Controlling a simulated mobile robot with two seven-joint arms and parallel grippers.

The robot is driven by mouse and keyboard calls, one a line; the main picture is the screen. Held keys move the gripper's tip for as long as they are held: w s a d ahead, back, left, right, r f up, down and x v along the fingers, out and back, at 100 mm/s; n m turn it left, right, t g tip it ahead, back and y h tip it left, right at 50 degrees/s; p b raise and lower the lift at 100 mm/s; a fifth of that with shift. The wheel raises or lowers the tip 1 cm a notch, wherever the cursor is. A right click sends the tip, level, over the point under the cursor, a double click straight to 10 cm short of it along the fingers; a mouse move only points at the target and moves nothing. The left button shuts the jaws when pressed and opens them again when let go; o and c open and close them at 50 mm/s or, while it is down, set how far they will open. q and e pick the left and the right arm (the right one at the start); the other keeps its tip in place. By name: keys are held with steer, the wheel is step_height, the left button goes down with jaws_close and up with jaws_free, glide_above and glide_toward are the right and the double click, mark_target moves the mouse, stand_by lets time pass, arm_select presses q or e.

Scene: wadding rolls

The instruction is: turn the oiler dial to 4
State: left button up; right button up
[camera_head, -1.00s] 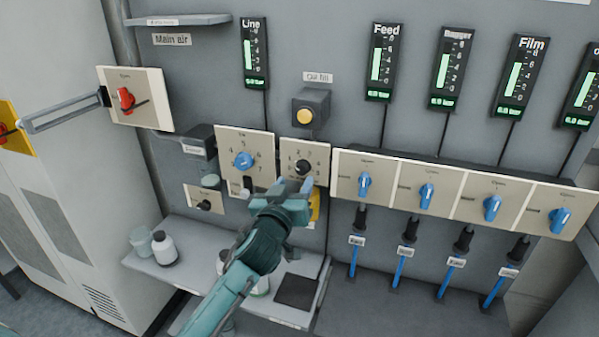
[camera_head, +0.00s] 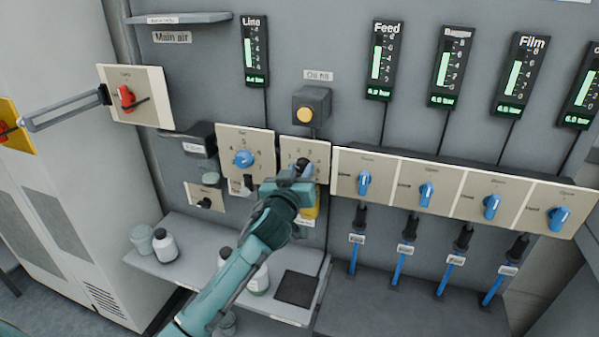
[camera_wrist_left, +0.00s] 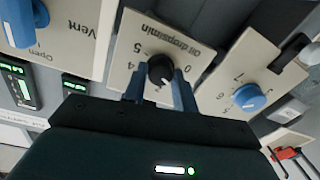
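The oiler dial is a small black knob (camera_wrist_left: 161,70) on a cream plate (camera_wrist_left: 150,28) marked "Oil drops/min" with printed numbers, upside down in the left wrist view. In the head view the knob (camera_head: 303,165) is partly hidden by my left gripper (camera_head: 293,180), which is just in front of the lower part of the plate. In the wrist view the two blue fingers of my left gripper (camera_wrist_left: 161,88) are apart, one on each side of the knob. Whether they touch it, and where the knob points, I cannot tell. My right gripper is out of view.
A blue dial (camera_head: 243,159) sits on the plate to the left. Several blue valve handles line the panel (camera_head: 385,183) to the right. A shelf with bottles (camera_head: 190,268) lies below.

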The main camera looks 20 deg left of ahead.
arm_select(q)
steer(key=c, duration=0.4)
steer(key=shift+c, duration=0.2)
